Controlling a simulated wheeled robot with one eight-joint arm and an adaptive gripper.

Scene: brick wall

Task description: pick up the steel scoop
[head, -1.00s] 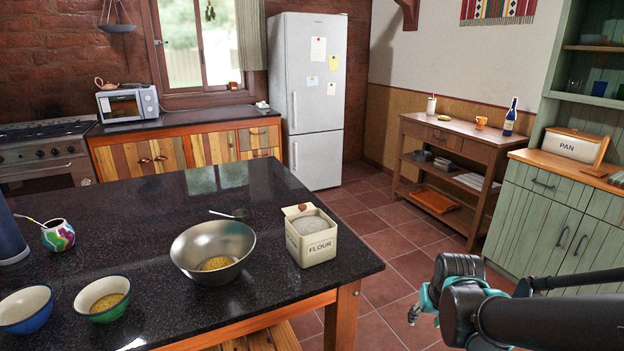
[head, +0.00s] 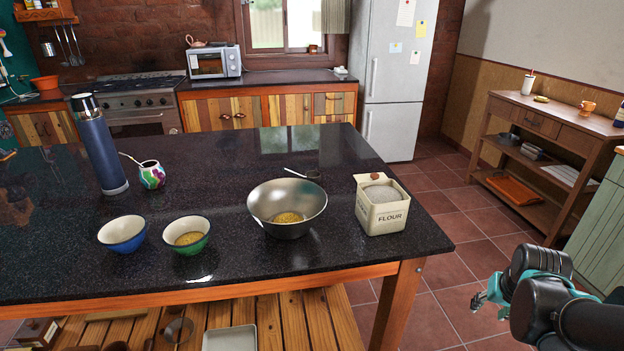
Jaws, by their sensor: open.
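The steel scoop (head: 313,176) lies on the dark countertop (head: 235,160), just behind the metal mixing bowl (head: 287,205) and left of the flour tin (head: 382,204). Its thin light handle points left and its dark cup end is on the right. The bowl's rim comes close in front of it. My gripper (head: 480,300) is open and empty at the lower right, beyond the counter's right edge and well away from the scoop.
A blue bowl (head: 122,233), a green bowl (head: 187,234), a painted gourd cup (head: 152,175) and a tall flask (head: 102,145) stand on the left. Floor (head: 470,255) is open between the counter and the wooden side table (head: 530,150).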

